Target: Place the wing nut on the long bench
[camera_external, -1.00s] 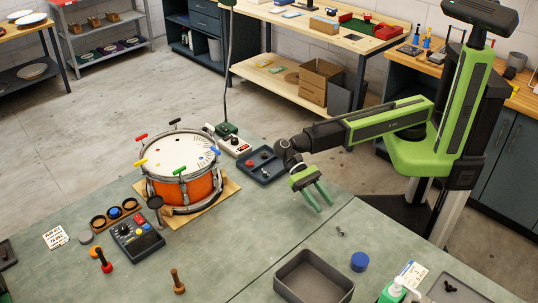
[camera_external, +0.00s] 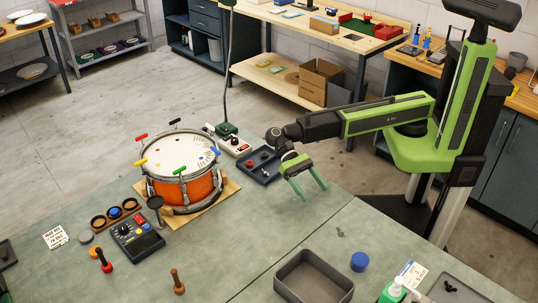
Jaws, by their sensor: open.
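A small grey metal piece (camera_external: 340,232), which looks like the wing nut, lies on the green-topped bench (camera_external: 240,262), between the grey bin and the bench's back edge. It is too small to make out its shape clearly. My gripper (camera_external: 313,194) is open and empty above the bench, its green fingers spread and pointing down. It is behind and a little left of the metal piece and apart from it. I cannot tell for sure which surface is the long bench; a long wooden bench (camera_external: 270,82) also stands at the back.
A drum (camera_external: 182,187) on a wooden board stands left of my gripper, with a dark tray (camera_external: 259,166) behind. A grey bin (camera_external: 300,285), a blue lid (camera_external: 359,262) and a green bottle (camera_external: 392,292) are in front. Bare green surface surrounds the metal piece.

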